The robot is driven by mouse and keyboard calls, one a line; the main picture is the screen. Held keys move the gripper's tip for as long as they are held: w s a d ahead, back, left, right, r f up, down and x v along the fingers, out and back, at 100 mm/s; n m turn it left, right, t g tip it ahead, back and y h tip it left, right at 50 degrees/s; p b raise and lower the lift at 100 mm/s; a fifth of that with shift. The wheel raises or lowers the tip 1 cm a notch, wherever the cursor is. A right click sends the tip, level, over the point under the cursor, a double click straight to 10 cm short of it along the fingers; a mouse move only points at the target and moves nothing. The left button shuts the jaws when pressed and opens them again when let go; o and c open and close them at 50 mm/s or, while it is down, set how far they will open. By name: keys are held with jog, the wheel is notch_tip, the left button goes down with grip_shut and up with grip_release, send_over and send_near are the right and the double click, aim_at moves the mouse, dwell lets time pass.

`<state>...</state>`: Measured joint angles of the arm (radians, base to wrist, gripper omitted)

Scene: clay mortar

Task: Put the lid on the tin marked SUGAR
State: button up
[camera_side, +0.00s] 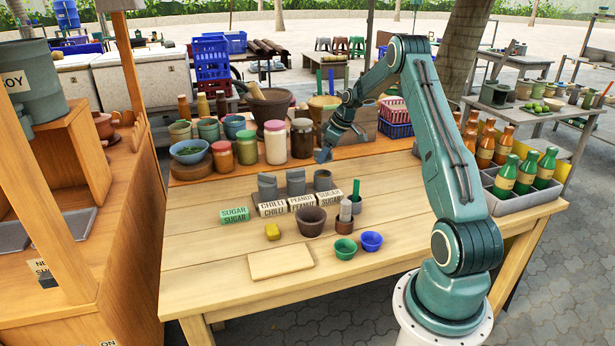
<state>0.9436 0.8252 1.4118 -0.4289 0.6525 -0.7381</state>
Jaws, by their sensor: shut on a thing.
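Three small grey tins stand in a row on the wooden table, behind white blocks lettered CHILLI (272,209), PEANUT (302,203) and SUGAR (330,199). The tin behind the SUGAR block (323,181) is the right one, and its top looks dark and open. The left tin (267,187) and the middle tin (296,183) stand beside it. My gripper (323,156) points down just above and behind the SUGAR tin. It is shut on the lid, which is small and mostly hidden at the fingertips. I see a gap between gripper and tin.
Jars (275,142) stand behind left. A bottle crate (522,197) is at right.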

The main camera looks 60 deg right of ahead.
jog(key=shift+f, duration=2.25)
jog(key=shift+f, duration=0.45)
dwell(0.5)
jog(key=o, duration=1.4)
jog(key=shift+r, duration=0.1)
jog(key=shift+r, duration=3.4)
jog(key=shift+r, duration=0.1)
jog(key=shift+r, duration=2.4)
